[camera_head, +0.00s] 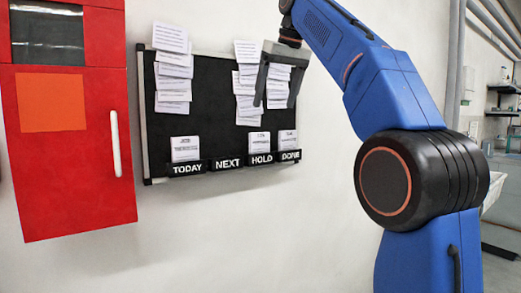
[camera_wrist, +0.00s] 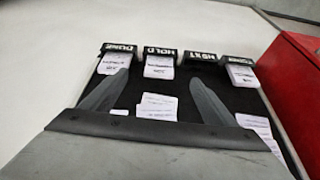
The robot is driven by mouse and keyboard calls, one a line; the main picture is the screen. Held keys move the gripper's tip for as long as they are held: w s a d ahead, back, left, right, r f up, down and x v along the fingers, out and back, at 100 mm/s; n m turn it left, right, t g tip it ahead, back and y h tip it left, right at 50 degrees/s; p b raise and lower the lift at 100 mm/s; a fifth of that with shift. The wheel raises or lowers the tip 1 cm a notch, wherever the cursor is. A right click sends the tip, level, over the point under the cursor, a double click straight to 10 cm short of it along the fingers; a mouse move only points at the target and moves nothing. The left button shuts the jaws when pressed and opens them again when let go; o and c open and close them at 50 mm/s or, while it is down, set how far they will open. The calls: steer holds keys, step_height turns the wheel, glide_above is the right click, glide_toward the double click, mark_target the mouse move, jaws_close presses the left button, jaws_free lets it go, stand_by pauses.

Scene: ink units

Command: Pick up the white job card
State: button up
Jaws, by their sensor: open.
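White job cards stand in three labelled holders on a black board (camera_head: 215,120): one in TODAY (camera_head: 185,148), one in HOLD (camera_head: 260,143) and one in DONE (camera_head: 288,138). The NEXT holder (camera_head: 228,162) shows no card. My gripper (camera_head: 275,105) is open and empty in front of the upper right of the board, above the HOLD and DONE cards. In the wrist view the board appears upside down, and the HOLD card (camera_wrist: 159,67) lies between the fingertips of my gripper (camera_wrist: 155,74), beyond them. The frames do not single out one card.
Overlapping white paper sheets hang on the board's upper part, in a left bunch (camera_head: 173,70) and a right bunch (camera_head: 246,80) partly behind my gripper. A red cabinet (camera_head: 100,180) with a pale handle stands at left. The wall below the board is bare.

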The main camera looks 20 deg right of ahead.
mark_target(261, 135)
steer(key=shift+w+a+r+n, duration=0.15)
steer(key=shift+w+r, duration=0.25)
steer(key=shift+r, duration=0.15)
steer(key=shift+w+a+r+n, duration=0.1)
steer(key=shift+w+r+n, duration=0.05)
steer(key=shift+w+r, duration=0.35)
steer(key=x, duration=1.7)
steer(key=c, duration=1.1)
